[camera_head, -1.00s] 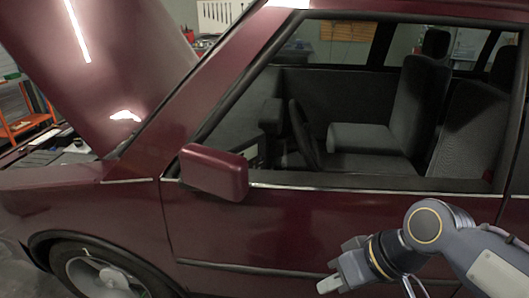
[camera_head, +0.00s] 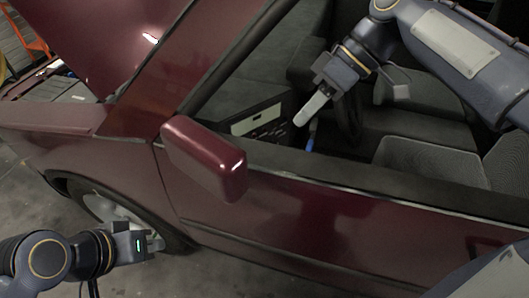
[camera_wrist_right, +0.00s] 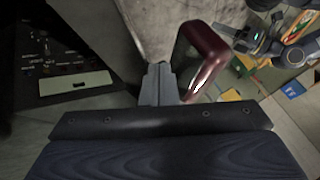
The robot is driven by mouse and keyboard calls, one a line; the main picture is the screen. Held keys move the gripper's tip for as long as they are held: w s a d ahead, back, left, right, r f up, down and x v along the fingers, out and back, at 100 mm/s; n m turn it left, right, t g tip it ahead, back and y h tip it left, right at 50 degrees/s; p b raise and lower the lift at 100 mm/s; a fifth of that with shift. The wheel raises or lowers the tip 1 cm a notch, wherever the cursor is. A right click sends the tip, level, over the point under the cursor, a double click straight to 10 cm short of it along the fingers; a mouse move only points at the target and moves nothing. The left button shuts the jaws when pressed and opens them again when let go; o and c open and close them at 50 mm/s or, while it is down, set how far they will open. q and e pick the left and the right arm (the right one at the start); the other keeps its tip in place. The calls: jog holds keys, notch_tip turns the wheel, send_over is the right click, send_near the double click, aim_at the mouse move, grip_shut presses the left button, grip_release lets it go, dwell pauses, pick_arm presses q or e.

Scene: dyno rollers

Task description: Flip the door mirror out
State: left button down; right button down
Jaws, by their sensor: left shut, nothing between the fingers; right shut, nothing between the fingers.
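The dark red door mirror (camera_head: 205,160) is at the front corner of the side window, left of centre in the head view. Its glass faces away and is hidden there. The mirror (camera_wrist_right: 206,52) also shows in the right wrist view, just beyond and to the right of the fingertips. My right gripper (camera_head: 303,120) is shut and empty at the open window, right of the mirror and apart from it; its fingers show in the wrist view (camera_wrist_right: 158,84). My left gripper (camera_head: 156,242) is shut and empty, low at the left near the front wheel, below the mirror.
The dark red car door (camera_head: 300,225) and its sill lie below the window. The dashboard (camera_head: 258,122) and a front seat (camera_head: 425,165) are inside. The raised hood (camera_head: 90,40) is at upper left. Open floor (camera_head: 215,275) lies beside the car.

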jog(key=s+a+f, duration=0.4)
jog(key=a+f, duration=0.4)
jog(key=shift+s+p, duration=0.2)
jog(key=shift+p, duration=0.2)
jog(key=shift+a, duration=0.1)
jog(key=shift+s+a+f, duration=0.1)
